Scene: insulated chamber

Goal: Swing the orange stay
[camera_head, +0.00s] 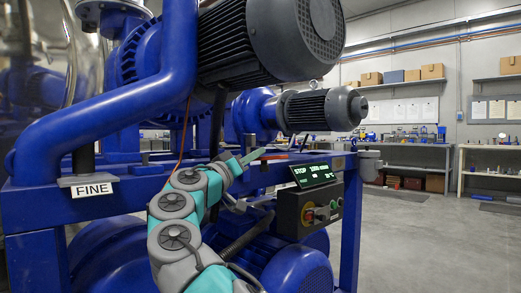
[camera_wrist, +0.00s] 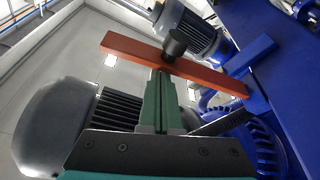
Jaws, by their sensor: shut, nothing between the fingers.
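The orange stay (camera_wrist: 130,48) is a flat bar running slantwise across the upper middle of the wrist view. A dark round knob (camera_wrist: 176,44) stands at about its middle. The bar's right end lies close to a blue beam. My gripper (camera_wrist: 161,74) has its green fingers together and empty, with the tips at the bar's near edge beside the knob. I cannot tell whether they touch it. In the head view my gripper (camera_head: 262,152) reaches over the blue frame below the smaller motor, and the stay is hard to make out there.
The blue frame (camera_head: 135,203) and thick blue pipe (camera_head: 130,105) crowd the left. A large motor (camera_head: 270,40) and a smaller motor (camera_head: 322,109) hang above the arm. A control box (camera_head: 310,208) with a lit display (camera_head: 313,174) is mounted right of the arm. Open floor (camera_head: 420,240) lies right.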

